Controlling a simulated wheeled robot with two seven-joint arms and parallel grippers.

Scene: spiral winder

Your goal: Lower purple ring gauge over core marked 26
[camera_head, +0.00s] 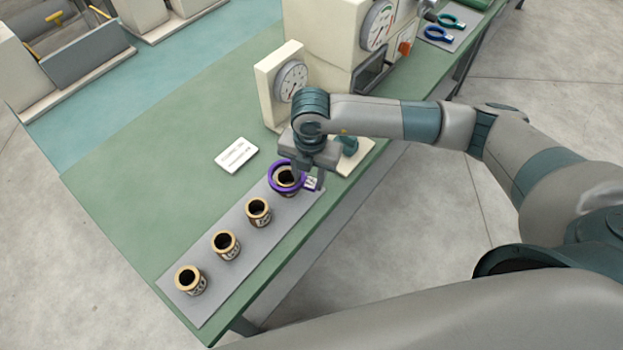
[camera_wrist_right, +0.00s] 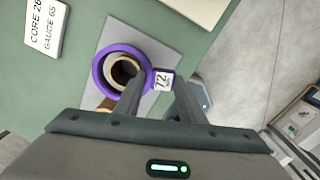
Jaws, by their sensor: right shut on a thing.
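The purple ring gauge (camera_head: 270,180) is at the far right end of the row of cores in the head view. It also shows in the right wrist view (camera_wrist_right: 97,76). My right gripper (camera_head: 312,178) is shut on its white tag, which seems to read 72 in the right wrist view. A tan-rimmed dark core (camera_head: 286,186) shows inside the ring's opening, off-centre in the wrist view (camera_wrist_right: 113,72). I cannot tell how far the ring is down over it. The number on this core is not readable. My left gripper is not in view.
Several more cores, such as one at the near left (camera_head: 190,284), stand on the grey mat (camera_head: 212,305). A white card (camera_wrist_right: 43,27) reads CORE 26, GAUGE 65. A dial gauge (camera_head: 291,80) stands behind my right gripper. The green table is clear to the left.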

